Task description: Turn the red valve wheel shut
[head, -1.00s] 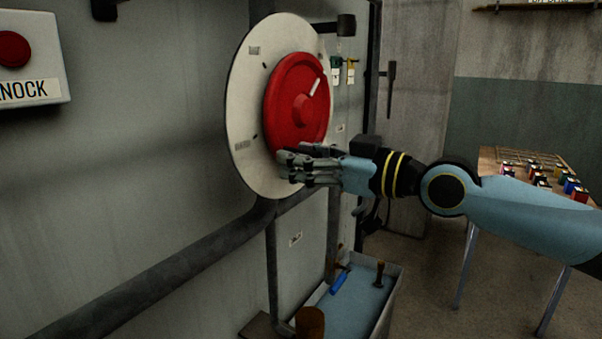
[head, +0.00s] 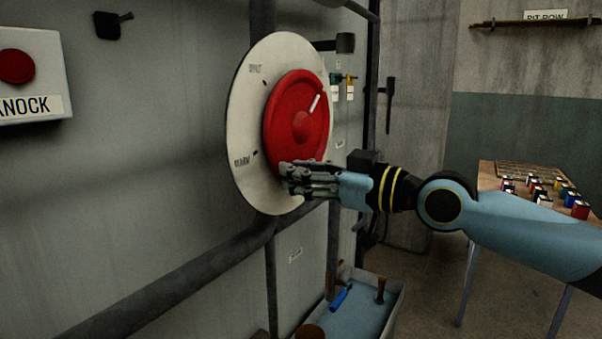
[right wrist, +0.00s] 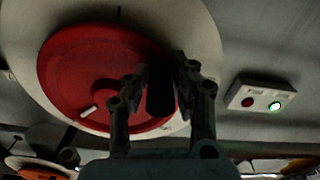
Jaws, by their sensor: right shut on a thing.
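The red valve wheel (head: 293,108) is mounted on a round pale dial plate (head: 248,120) on the grey wall. A short white mark (head: 315,103) on the wheel points up and right in the head view. The wheel also shows in the right wrist view (right wrist: 75,70). My right gripper (head: 290,172) is at the wheel's lower edge. In the right wrist view its fingers (right wrist: 160,85) are closed about a dark upright piece in front of the wheel's rim, which looks like a handle on the wheel. My left gripper is not in view.
A dark pipe (head: 170,286) runs along the wall below the dial. A tub (head: 398,290) with tools stands low beneath my right arm. A table (head: 488,178) with small coloured blocks is at right. A knock button box (head: 50,72) is at left.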

